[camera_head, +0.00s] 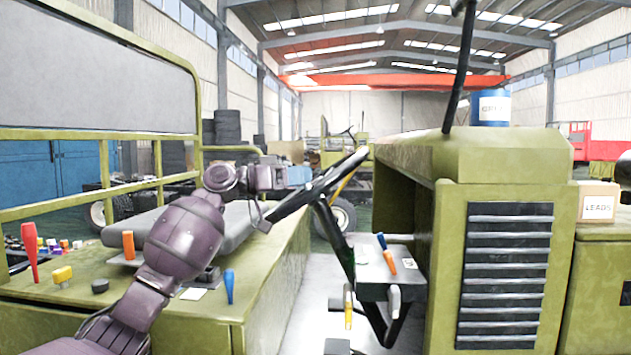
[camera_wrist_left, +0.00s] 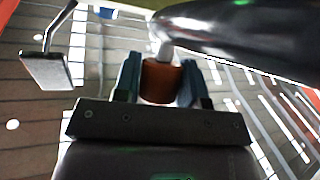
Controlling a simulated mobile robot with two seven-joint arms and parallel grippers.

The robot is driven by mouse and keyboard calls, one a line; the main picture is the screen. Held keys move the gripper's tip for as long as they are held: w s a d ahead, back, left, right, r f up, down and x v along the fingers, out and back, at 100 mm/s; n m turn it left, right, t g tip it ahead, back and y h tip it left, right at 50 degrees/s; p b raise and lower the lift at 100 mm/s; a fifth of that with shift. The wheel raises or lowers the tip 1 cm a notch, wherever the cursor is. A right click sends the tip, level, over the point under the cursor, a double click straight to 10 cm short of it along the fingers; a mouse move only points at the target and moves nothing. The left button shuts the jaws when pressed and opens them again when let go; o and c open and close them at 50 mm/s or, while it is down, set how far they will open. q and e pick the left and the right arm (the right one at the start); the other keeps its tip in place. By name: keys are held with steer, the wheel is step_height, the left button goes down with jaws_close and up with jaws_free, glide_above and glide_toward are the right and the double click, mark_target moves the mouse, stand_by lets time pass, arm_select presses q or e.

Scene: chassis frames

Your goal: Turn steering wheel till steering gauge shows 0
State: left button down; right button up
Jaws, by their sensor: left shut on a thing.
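The steering wheel (camera_head: 318,185) shows nearly edge-on in the head view, as a tilted black rim on a black column (camera_head: 335,232). My left gripper (camera_head: 262,218) is at the rim's near left end. In the left wrist view its two blue-grey fingers are shut on an orange-brown knob (camera_wrist_left: 162,82), which sits on a pale stem under the dark rim (camera_wrist_left: 235,30). The steering gauge cannot be made out in either view. My right gripper is not in view.
A grey console with levers (camera_head: 390,278) stands right of the column. The green hood with a dark grille (camera_head: 505,270) is at right. A grey seat (camera_head: 228,228) and a ledge with several coloured levers and knobs lie at left, below my left arm. A blue can (camera_head: 490,108) stands on the hood.

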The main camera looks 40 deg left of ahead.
arm_select(q)
steer(key=shift+s+a+f+m+g+h+b, duration=0.3)
steer(key=shift+a+f+m+g+h, duration=0.1)
steer(key=shift+a+f+m+h, duration=0.25)
steer(key=shift+s+m+g, duration=0.2)
steer(key=shift+m+g, duration=0.1)
steer(key=shift+m, duration=0.05)
steer(key=shift+a, duration=0.1)
steer(key=c, duration=0.7)
jaws_free()
steer(key=v, duration=1)
steer(key=shift+s+a, duration=0.3)
steer(key=shift+f, duration=0.1)
